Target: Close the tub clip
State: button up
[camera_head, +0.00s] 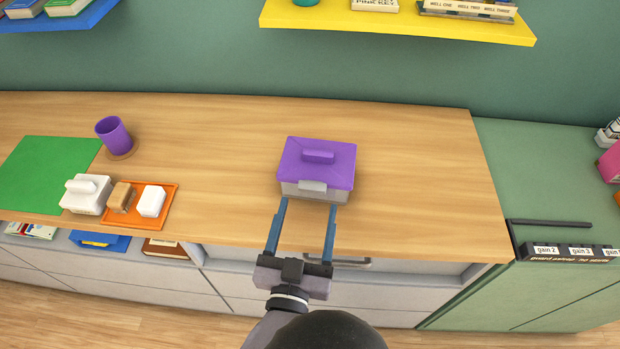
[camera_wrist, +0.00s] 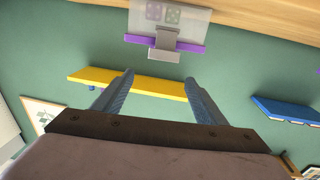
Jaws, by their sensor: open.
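The tub (camera_head: 313,193) stands on the wooden counter, a pale translucent box with a purple lid (camera_head: 330,170) resting on it. A light grey clip (camera_head: 312,185) is at the middle of its front edge. In the wrist view, which looks upside down, the clip (camera_wrist: 165,43) crosses the purple lid edge (camera_wrist: 190,46), and dotted dark squares show through the tub wall (camera_wrist: 190,28). I cannot tell how far the clip is swung. My gripper (camera_head: 310,204) is open and empty, its two blue fingers pointing at the tub's front, either side of the clip. Contact is unclear.
Left on the counter (camera_head: 420,190) are a purple cup (camera_head: 114,135), a green mat (camera_head: 42,172), a white lidded container (camera_head: 85,194) and an orange tray (camera_head: 172,199) with brown and white blocks. A yellow shelf (camera_head: 400,26) hangs behind. Counter right of the tub is clear.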

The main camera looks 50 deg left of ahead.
aim_at(312, 191)
jog(key=shift+w+a+f+p, duration=0.2)
jog(key=shift+w+a+f, duration=0.2)
jog(key=shift+w+a, duration=0.3)
jog(key=shift+w+a+f+p, duration=0.2)
jog(key=shift+w+a+f, duration=0.2)
jog(key=shift+w+a, duration=0.25)
jog(key=shift+w+a+f+p, duration=0.2)
jog(key=shift+w+a+f, duration=0.2)
jog(key=shift+w+a, duration=0.3)
jog(key=shift+d, duration=0.1)
